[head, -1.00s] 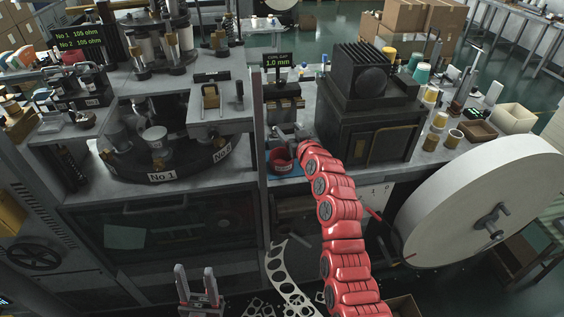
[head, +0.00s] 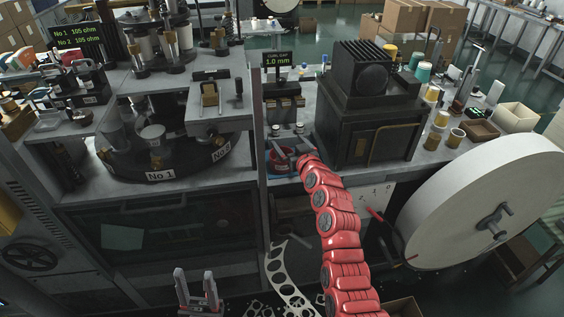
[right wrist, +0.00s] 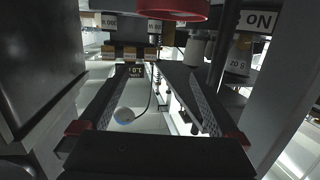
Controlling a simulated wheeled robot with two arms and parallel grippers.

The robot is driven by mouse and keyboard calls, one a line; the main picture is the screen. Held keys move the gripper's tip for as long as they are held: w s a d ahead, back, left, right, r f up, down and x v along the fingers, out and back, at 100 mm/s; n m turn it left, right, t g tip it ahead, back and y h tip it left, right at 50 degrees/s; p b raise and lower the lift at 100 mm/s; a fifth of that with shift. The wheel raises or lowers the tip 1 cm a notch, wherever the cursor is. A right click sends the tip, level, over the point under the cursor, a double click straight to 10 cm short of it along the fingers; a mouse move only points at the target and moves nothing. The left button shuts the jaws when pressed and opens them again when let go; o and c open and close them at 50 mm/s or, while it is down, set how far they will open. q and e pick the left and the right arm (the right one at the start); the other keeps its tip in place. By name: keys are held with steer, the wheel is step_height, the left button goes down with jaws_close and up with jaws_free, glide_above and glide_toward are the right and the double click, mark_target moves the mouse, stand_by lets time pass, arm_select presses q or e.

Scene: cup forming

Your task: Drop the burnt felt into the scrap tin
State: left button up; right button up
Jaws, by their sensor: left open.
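A red ring-shaped rim (right wrist: 178,8) shows at the top of the right wrist view, probably the same tin. My right gripper (head: 286,161) is low beside the tin and partly hides it. In the right wrist view its two fingers (right wrist: 147,68) stand apart, with no object visible between them. My left gripper (head: 198,278) is open and empty, pointing up at the bottom of the head view. I cannot make out the burnt felt.
The dark press (head: 368,125) stands close to the right of my right arm. The rotary table (head: 165,165) labelled No 1 is to the left. A large white reel (head: 480,205) is at the right. Small cups (head: 441,118) crowd the bench behind it.

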steer(key=shift+s, duration=0.1)
steer(key=b+v, duration=0.5)
steer(key=v, duration=1.2)
steer(key=shift+d+b, duration=0.2)
steer(key=shift+b, duration=0.1)
steer(key=shift+f, duration=0.1)
